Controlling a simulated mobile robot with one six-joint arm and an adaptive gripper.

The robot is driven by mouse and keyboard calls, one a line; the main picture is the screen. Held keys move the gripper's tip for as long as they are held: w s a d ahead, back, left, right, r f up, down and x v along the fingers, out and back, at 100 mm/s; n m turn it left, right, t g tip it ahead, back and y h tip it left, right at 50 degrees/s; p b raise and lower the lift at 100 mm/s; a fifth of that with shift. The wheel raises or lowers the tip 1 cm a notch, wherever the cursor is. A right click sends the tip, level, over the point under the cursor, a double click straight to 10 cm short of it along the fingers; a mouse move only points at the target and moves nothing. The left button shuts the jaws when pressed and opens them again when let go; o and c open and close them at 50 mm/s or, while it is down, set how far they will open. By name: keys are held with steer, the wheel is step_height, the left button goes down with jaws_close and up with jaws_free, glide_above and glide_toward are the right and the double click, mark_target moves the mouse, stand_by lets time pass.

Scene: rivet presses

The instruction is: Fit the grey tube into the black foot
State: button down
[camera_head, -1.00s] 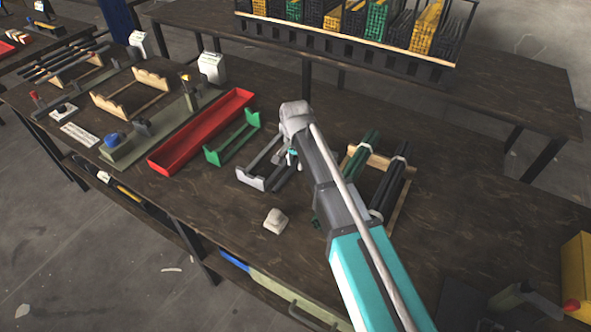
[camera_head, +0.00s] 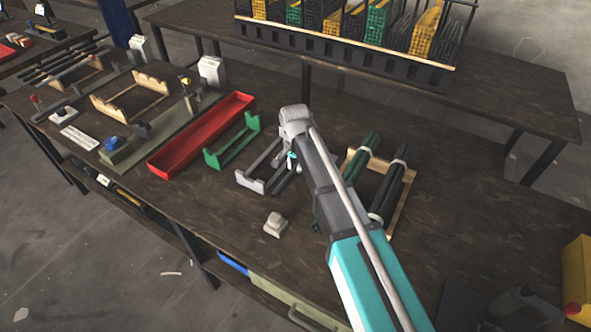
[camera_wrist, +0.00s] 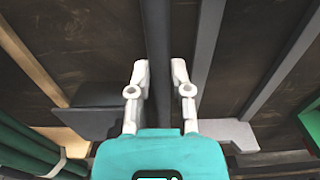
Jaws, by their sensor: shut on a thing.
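In the wrist view my gripper (camera_wrist: 162,80) has its two pale fingers closed around a dark grey tube (camera_wrist: 158,35), which runs away between them toward the top of the picture.
A green stand (camera_head: 212,158) and a red tray (camera_head: 165,162) lie left of the grey stand. A wooden rack (camera_head: 396,208) with green and black tubes is on the right. A small pale block (camera_head: 274,226) sits in front.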

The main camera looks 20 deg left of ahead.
steer(key=shift+r, duration=0.2)
step_height(320, 180, up, 2)
steer(key=shift+p, duration=1.25)
steer(key=s+d+r+p, duration=0.3)
steer(key=s+r+p, duration=0.7)
steer(key=s, duration=0.3)
steer(key=shift+s+r, duration=0.3)
steer(key=shift+s, duration=0.05)
